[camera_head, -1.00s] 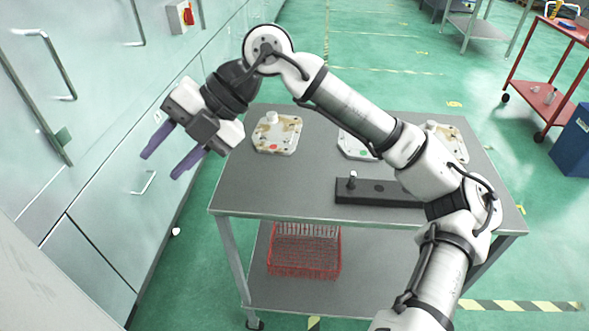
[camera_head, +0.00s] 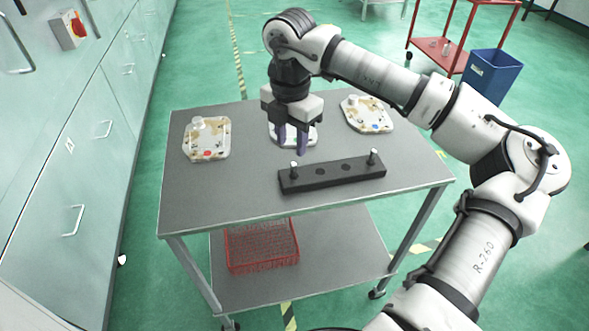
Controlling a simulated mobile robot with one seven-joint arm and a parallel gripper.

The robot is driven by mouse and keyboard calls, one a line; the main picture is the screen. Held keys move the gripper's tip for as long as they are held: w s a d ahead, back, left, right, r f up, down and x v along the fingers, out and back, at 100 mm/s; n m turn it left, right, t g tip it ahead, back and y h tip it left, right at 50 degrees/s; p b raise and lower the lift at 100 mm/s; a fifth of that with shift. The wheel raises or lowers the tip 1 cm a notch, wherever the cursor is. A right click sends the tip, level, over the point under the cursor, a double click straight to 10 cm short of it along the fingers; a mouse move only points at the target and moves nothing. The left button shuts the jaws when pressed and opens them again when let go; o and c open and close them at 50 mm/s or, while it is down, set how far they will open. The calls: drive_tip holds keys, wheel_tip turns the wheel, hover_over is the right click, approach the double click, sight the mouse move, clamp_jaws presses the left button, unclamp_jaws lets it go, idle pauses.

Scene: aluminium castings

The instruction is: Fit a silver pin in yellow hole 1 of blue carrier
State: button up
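The blue carrier is a white plate (camera_head: 368,119) with tan patches and a blue mark, at the table's back right. A raised white knob stands on it; its yellow holes are too small to make out. A black block (camera_head: 334,175) lies near the table's front. One silver pin (camera_head: 294,167) stands upright at its left end and another silver pin (camera_head: 373,155) at its right end, with two dark empty holes between.
A white carrier (camera_head: 207,142) with a red mark lies at the table's left. Another carrier (camera_head: 310,132) is partly hidden behind my fingers. A red basket (camera_head: 262,247) sits on the lower shelf. Cabinets (camera_head: 85,130) stand left of the table. The table's front left is clear.

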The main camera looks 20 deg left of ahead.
sight(293, 163)
wheel_tip(293, 163, down, 3)
drive_tip(key=shift+r, duration=0.15)
drive_tip(key=shift+d+f+p, duration=0.2)
drive_tip(key=shift+f+p, duration=1)
drive_tip(key=shift+f, duration=1.45)
clamp_jaws()
